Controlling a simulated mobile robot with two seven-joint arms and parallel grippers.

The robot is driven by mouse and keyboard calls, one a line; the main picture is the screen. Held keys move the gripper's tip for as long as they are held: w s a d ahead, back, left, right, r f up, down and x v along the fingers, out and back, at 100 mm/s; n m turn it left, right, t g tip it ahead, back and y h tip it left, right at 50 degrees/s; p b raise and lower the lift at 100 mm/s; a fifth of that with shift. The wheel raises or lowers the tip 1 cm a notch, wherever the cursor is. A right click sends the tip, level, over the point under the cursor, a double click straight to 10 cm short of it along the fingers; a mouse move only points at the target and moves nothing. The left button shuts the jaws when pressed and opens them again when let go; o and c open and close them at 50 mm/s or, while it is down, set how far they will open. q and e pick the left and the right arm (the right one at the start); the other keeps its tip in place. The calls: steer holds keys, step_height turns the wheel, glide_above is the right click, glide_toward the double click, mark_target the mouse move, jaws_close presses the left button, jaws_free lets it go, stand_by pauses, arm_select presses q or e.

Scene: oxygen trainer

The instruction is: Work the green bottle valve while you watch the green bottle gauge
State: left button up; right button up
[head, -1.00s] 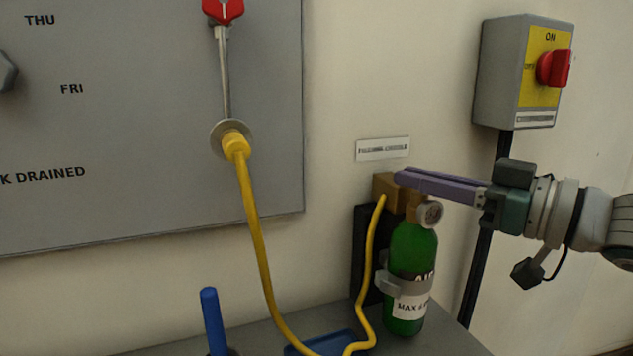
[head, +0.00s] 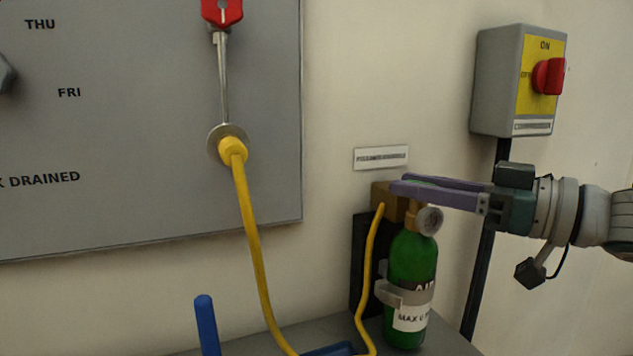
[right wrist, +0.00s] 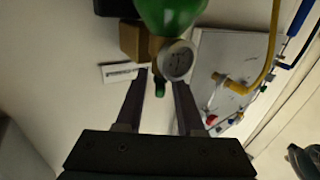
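The green bottle (head: 409,263) stands upright in a grey clamp, with a brass-coloured block (head: 386,201) at its top. Its round gauge (head: 429,220) faces outward; it also shows in the right wrist view (right wrist: 175,60), too small to read the needle.
A yellow hose (head: 250,235) runs from the grey panel (head: 120,120) down to the bench, and another yellow length rises beside the bottle. A grey switch box (head: 500,80) with a red knob hangs at upper right. A blue upright piece (head: 207,325) stands at lower left.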

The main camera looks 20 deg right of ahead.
steer(key=shift+o, duration=0.2)
steer(key=p+v, duration=0.2)
steer(key=v, duration=0.8)
stand_by(0.5)
stand_by(1.0)
stand_by(0.9)
steer(key=shift+a, duration=0.1)
stand_by(0.5)
